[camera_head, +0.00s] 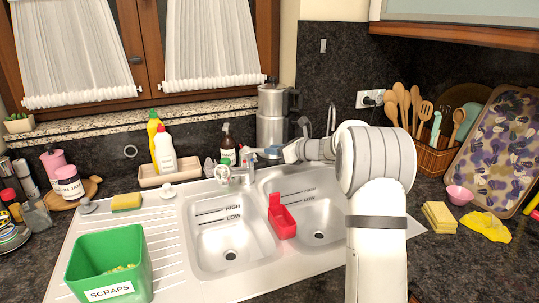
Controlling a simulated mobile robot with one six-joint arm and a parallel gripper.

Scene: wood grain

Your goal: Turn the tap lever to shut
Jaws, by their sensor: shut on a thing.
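The tap (241,175) stands at the back rim of the double sink, between the two basins. My arm reaches in from the lower right and bends left towards the tap. My gripper (256,153) is at the top of the tap, shut on the tap lever (246,153). The lever is small in view and partly hidden by the fingers, so its exact angle is hard to tell. I cannot make out any water running from the spout.
A red caddy (282,216) hangs on the divider between the basins. Bottles (164,150) stand on a tray behind the sink. A green scraps bin (108,262) is at the front left. A steel pot (272,110) stands behind the tap.

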